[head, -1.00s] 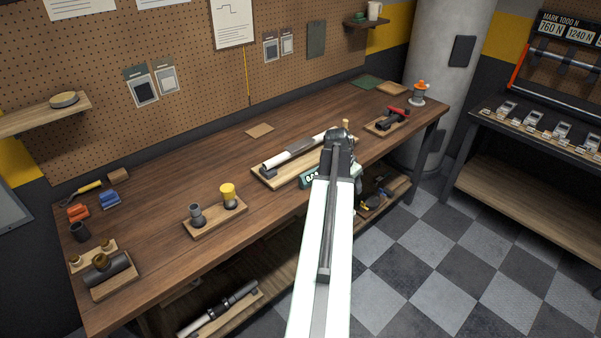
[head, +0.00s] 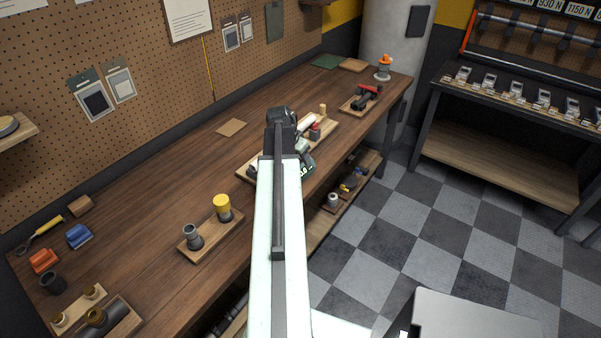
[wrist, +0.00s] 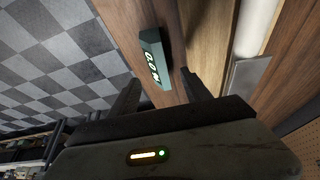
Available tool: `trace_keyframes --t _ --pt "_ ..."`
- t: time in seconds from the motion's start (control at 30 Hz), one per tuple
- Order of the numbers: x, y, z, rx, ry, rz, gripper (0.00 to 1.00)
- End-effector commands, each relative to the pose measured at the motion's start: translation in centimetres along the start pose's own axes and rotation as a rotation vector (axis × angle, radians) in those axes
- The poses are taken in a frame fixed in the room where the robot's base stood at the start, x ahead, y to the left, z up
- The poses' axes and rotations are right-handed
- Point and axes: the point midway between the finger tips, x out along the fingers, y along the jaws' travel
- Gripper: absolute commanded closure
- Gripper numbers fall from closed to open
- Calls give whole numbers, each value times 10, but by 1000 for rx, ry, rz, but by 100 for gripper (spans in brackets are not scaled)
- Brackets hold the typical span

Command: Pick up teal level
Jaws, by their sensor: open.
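The teal level (wrist: 158,58) is a small block with a lit number display on one face. In the wrist view it lies near the bench edge, just beyond and between my fingertips. My gripper (wrist: 160,88) is open, with one finger to each side and nothing held. In the head view the level (head: 307,168) shows just right of my arm at the bench's front edge, partly hidden by the arm. My gripper (head: 281,117) is over the wooden board there; its fingers are hidden in that view.
A wooden board (head: 325,133) with a white tube (head: 306,123) lies by the gripper. A board with a yellow-topped part (head: 222,206) stands to the left, a red-and-black tool (head: 367,96) farther right.

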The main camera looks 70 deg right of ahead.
Motion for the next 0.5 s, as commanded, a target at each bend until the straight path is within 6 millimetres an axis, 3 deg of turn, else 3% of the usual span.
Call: trace_keyframes --t 0.03,0.1,0.27,0.5 --pt "13 0 2 1 0 0 44" --pt "20 0 2 1 0 0 44" --pt "22 1 1 1 0 0 44" --pt "61 3 3 1 0 0 44"
